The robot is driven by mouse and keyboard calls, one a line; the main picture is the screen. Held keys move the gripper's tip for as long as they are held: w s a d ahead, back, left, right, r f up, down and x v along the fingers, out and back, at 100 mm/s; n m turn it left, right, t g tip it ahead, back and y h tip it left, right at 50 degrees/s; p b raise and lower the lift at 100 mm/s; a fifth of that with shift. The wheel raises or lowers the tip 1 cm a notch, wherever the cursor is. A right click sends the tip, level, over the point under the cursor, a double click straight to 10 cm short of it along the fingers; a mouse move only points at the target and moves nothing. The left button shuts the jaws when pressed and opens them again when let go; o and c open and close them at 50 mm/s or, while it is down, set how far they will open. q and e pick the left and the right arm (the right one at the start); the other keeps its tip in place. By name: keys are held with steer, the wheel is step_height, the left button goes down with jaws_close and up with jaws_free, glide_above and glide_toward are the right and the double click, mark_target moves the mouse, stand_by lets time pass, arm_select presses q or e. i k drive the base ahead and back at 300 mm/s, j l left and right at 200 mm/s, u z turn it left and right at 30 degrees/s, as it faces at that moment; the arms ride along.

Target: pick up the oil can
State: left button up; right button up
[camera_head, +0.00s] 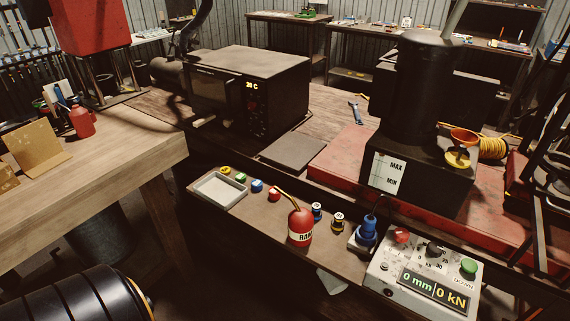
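The red oil can (301,219) stands upright on the narrow dark shelf in the lower middle of the head view. It has a thin brass-coloured spout that slants up to the left and a pale label with dark letters. Nothing is touching it that I can make out. Neither my left nor my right gripper can be made out in this view.
Small coloured spools and a grey tray (218,190) lie left of the can. A blue-capped fitting (367,232) and a control box (425,275) stand to its right. Behind are a black oven (250,90) and a black machine (420,110). A wooden table (90,180) is at left.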

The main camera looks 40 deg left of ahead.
mark_target(300, 220)
steer(key=u, duration=1.1)
steer(key=k+l+u, duration=0.8)
steer(key=i+j, duration=0.2)
steer(key=i, duration=0.35)
